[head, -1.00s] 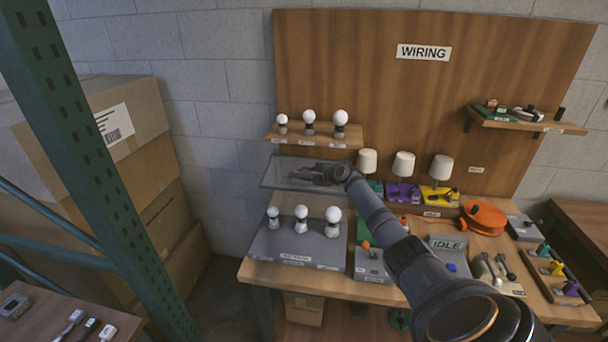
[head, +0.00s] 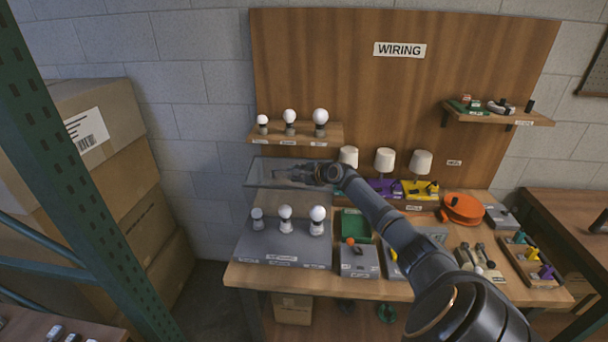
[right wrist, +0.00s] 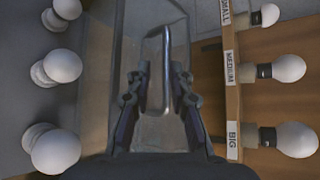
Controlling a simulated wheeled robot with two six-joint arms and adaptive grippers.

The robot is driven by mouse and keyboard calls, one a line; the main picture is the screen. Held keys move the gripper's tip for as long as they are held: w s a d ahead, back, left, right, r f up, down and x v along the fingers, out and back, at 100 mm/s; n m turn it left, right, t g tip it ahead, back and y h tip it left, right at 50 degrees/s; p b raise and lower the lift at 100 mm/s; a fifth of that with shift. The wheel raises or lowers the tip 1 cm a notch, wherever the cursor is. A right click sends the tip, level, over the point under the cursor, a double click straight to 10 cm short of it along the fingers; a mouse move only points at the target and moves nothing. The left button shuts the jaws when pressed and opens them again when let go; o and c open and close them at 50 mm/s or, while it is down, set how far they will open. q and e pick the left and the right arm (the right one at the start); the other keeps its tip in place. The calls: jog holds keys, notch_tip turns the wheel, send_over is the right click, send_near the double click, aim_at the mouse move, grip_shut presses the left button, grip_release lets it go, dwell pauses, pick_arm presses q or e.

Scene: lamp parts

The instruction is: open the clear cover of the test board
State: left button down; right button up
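The clear cover (head: 262,172) of the test board shows in the head view as a see-through panel raised above the back of the grey test board (head: 262,247). Three white bulbs stand uncovered on that board. My right gripper (head: 285,172) overlaps the panel in the head view. In the right wrist view, its two fingers (right wrist: 160,85) stand apart on either side of a pale upright bar (right wrist: 158,60), with narrow gaps; contact is hard to judge. The clear panel (right wrist: 125,40) spreads around the bar. My left gripper is not in view.
A shelf (head: 335,134) with three bulbs hangs close behind and above the panel. Lamps with white shades (head: 384,160), an orange reel (head: 463,208) and grey boxes (head: 359,260) fill the bench to the right. A green rack post (head: 85,190) stands at left.

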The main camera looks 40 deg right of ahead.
jog(key=v, duration=0.7)
jog(key=shift+s, duration=0.25)
jog(key=shift+r, duration=0.2)
